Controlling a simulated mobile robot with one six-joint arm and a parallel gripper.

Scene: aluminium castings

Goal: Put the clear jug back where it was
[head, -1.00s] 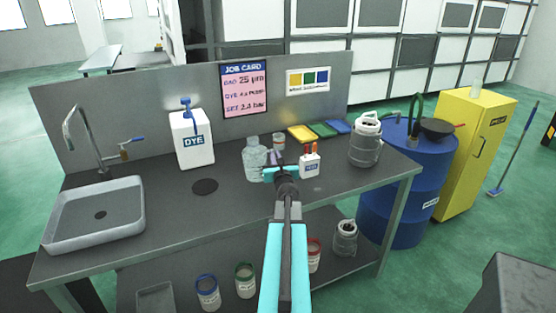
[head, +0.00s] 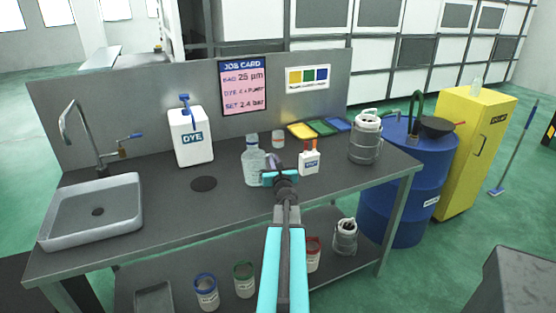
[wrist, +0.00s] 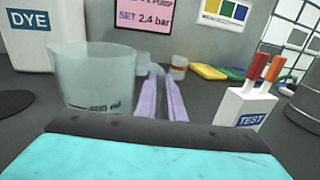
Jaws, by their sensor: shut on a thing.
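The clear jug (head: 253,167) is upright over the grey bench, right of a dark round disc (head: 204,184). In the wrist view the clear jug (wrist: 92,75) fills the left side, with dark printing low on its wall. My gripper (head: 275,163) is at the jug's right side. Its lavender fingers (wrist: 164,95) are close together and shut on the jug, apparently at its handle side; the exact grip is hard to see. The jug's base is hidden in the wrist view, and I cannot tell whether it touches the bench.
A white TEST holder (head: 309,162) with red-topped items stands close right of my gripper. The DYE container (head: 191,138) stands left, beyond the disc. A small jar (head: 278,138) and coloured trays (head: 320,128) are behind. A sink (head: 92,212) is far left; a metal canister (head: 366,142) right.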

